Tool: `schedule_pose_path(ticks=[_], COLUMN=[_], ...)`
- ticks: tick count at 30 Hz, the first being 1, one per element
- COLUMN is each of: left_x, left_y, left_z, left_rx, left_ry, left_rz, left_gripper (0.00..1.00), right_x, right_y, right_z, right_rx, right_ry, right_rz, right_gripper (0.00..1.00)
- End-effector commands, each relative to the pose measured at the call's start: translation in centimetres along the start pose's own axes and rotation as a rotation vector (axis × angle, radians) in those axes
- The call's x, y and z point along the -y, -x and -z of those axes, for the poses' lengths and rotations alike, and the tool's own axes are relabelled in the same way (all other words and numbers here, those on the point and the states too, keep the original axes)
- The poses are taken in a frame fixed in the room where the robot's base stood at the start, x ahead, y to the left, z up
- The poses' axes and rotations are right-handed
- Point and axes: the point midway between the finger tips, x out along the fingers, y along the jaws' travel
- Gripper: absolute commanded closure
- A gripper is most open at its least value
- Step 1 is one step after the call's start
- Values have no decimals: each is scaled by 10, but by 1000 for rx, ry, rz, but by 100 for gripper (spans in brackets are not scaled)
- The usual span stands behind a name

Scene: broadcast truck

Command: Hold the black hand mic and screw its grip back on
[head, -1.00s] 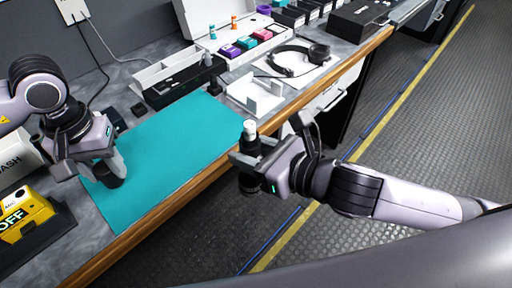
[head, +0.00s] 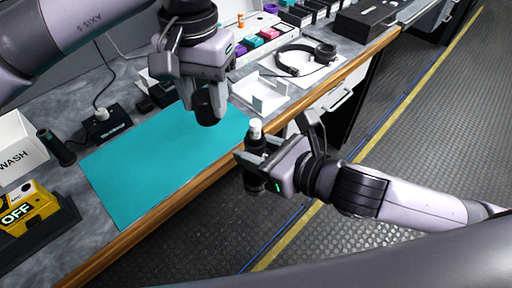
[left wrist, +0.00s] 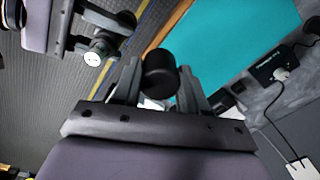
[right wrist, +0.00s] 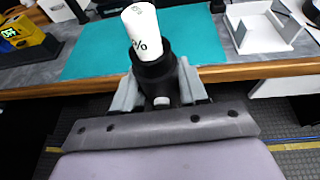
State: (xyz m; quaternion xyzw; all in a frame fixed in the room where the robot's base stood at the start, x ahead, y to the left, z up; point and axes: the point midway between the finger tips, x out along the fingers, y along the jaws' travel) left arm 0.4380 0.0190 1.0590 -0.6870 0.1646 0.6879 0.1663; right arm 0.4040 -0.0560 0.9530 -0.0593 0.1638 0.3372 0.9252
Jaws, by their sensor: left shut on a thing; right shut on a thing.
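My right gripper (head: 256,165) is shut on the black hand mic (head: 254,182) in front of the table edge. The mic stands roughly upright, with a white cylinder (head: 255,129) sticking up from its black body. In the right wrist view the white cylinder (right wrist: 142,30) bears dark marks above the black body (right wrist: 153,72). My left gripper (head: 206,97) is shut on the black grip (head: 206,110), a short cylinder, held above the mat. The grip also shows between the fingers in the left wrist view (left wrist: 161,73). Grip and mic are apart, the grip up and to the left.
The teal mat (head: 150,175) is bare. A dark cylinder (head: 58,149) stands left of it, near the WASH box (head: 15,145) and a yellow OFF device (head: 22,212). A white tray (head: 262,92) and headphones (head: 305,59) lie at the back right.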

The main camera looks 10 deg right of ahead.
Motion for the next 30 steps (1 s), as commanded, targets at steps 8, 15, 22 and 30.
schedule_pose_path(ticks=[8,15,22,30], left_x=[-66,-80,-80,-79], left_y=[36,43,43,33], left_z=[3,2,2,2], left_rx=[-1,1,1,2], left_ry=[-164,-201,-200,-199], left_rz=[1,0,0,0], left_gripper=[86,86,86,86], right_x=[0,0,0,0], right_y=[0,0,0,0], right_z=[-2,-2,-2,-2], right_rx=[4,4,4,4], right_ry=[1,1,1,1], right_rz=[-1,-1,-1,-1], right_gripper=[100,100,100,100])
